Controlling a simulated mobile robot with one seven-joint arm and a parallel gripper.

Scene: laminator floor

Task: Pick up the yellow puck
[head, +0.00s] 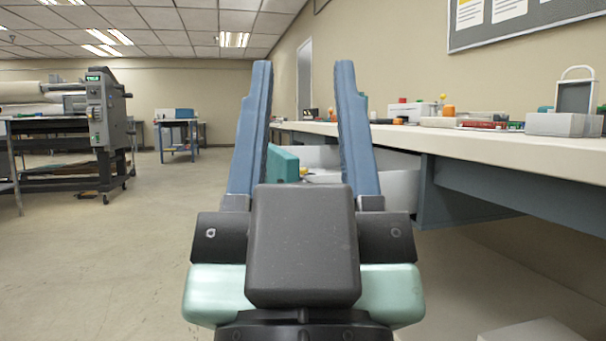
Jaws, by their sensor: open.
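My gripper (304,85) is raised in the middle of the head view, with its two blue fingers wide apart and nothing between them. A small yellow item (304,171) shows low between the fingers, well beyond them, at a white bin-like container (325,157). It may be the yellow puck, but it is too small and too covered by my gripper to tell its shape. Another tiny yellow spot (441,97) shows on the long bench (510,148) at the right, above an orange item (448,111).
A teal panel or box (283,163) stands behind my left finger. Several small items and a grey box (565,123) lie on the bench. A laminator-like machine (105,125) stands at the left, a small blue table (178,140) farther back. The floor at left is clear.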

